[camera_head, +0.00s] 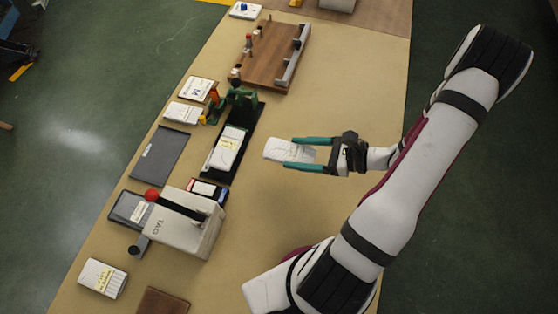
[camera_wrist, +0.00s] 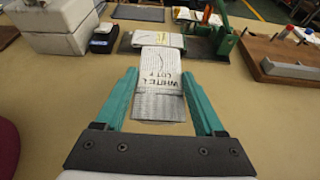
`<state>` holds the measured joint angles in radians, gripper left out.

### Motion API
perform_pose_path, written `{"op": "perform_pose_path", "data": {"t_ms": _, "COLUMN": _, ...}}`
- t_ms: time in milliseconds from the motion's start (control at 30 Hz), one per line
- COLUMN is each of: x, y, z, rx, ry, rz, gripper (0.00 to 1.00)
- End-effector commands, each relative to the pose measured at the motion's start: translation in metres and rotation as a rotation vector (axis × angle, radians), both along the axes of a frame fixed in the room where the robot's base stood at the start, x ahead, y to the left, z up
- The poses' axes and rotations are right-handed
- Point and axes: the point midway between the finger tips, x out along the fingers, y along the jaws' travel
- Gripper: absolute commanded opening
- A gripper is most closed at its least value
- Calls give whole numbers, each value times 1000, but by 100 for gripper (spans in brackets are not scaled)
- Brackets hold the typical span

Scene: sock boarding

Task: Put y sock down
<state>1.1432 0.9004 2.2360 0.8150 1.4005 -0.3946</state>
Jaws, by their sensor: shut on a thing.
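My gripper (camera_head: 291,153) has teal fingers and is shut on a flat white sock (camera_head: 283,150), held from both sides above the bare tabletop. In the wrist view the same sock (camera_wrist: 160,82) lies between the fingers (camera_wrist: 159,78). It has a grey ribbed part nearest me and dark lettering on a pale band. Ahead of it, a similar white folded piece with a yellow mark (camera_head: 229,145) lies on a black base with a green clamp (camera_head: 240,97). The gap between the sock and the table is hard to judge.
A grey box machine with a red-knobbed lever (camera_head: 190,232) stands at the lower left. A dark grey flat tray (camera_head: 158,155) lies left of the black base. A wooden board with a grey rail (camera_head: 270,58) lies farther up. The tan table is clear around my gripper.

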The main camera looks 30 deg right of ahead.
Motion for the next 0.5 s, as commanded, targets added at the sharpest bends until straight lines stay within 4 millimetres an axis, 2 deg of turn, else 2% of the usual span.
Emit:
{"op": "perform_pose_path", "data": {"t_ms": 67, "x": 13, "y": 14, "z": -12, "rx": 3, "ry": 3, "rz": 6, "gripper": 18}}
{"op": "perform_pose_path", "data": {"t_ms": 200, "x": 27, "y": 25, "z": -24, "rx": 1, "ry": 3, "rz": 1, "gripper": 18}}
{"op": "perform_pose_path", "data": {"t_ms": 400, "x": 27, "y": 25, "z": -60, "rx": 1, "ry": 4, "rz": -1, "gripper": 18}}
{"op": "perform_pose_path", "data": {"t_ms": 500, "x": 28, "y": 25, "z": -63, "rx": 0, "ry": 3, "rz": -1, "gripper": 18}}
